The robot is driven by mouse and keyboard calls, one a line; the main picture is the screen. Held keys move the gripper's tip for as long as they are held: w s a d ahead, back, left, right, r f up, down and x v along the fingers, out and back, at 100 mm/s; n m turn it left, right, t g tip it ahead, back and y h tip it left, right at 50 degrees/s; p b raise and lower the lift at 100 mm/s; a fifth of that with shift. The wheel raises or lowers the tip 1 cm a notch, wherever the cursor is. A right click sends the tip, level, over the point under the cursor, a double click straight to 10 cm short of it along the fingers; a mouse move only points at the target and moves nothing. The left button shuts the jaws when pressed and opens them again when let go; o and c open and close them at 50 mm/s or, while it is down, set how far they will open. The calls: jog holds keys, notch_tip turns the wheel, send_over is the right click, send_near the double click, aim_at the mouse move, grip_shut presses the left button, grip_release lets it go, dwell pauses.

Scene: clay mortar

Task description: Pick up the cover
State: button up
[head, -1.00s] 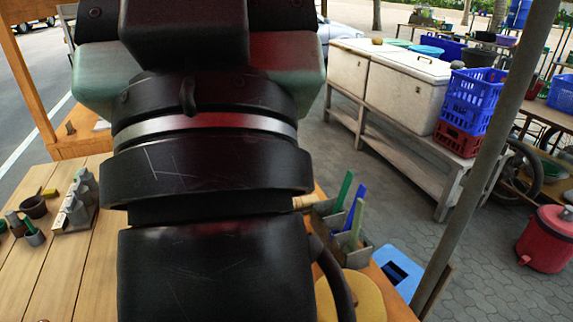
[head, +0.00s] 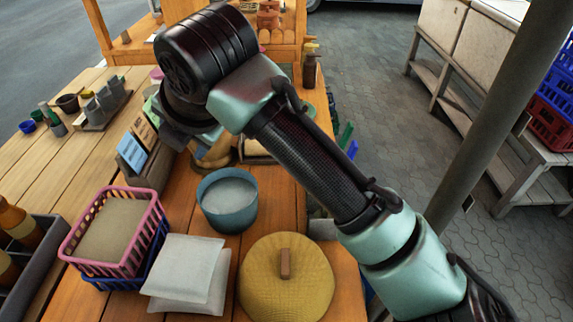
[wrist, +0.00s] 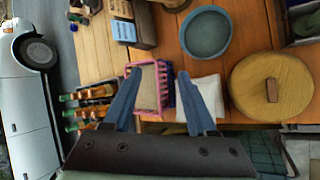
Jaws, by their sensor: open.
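The cover is a round, yellow-brown woven lid (head: 286,283) with a small upright brown handle (head: 285,262). It lies on the wooden table at the front right in the head view, and at the right in the wrist view (wrist: 272,89). My gripper (wrist: 163,70) shows in the wrist view with its two blue-grey fingers apart and nothing held between them. It is above the table, to the left of the cover in that view. In the head view my arm hides the fingers.
A blue pot (head: 228,201) stands behind the cover. Stacked white packets (head: 187,270) lie left of it, beside a pink basket (head: 117,232). A bottle crate (head: 32,262) is at the far left. A metal pole (head: 490,115) rises at the right.

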jog(key=s+d+f+n+g+h+b, duration=0.1)
jog(key=s+d+f+n+g+h, duration=0.15)
jog(key=d+f, duration=0.55)
jog(key=n+g+h, duration=0.2)
jog(key=g+h, duration=0.1)
send_over(285, 261)
notch_tip(285, 261, down, 4)
jog(key=shift+g+y, duration=0.25)
jog(key=f, duration=0.5)
jog(key=f+b, duration=0.1)
jog(key=f, duration=0.1)
jog(key=shift+d+f, duration=0.15)
jog(key=shift+d, duration=0.2)
jog(key=shift+a+f, duration=0.2)
jog(key=shift+f, duration=1.25)
jog(key=shift+a+f, duration=0.15)
jog(key=shift+f, duration=1.25)
grip_shut()
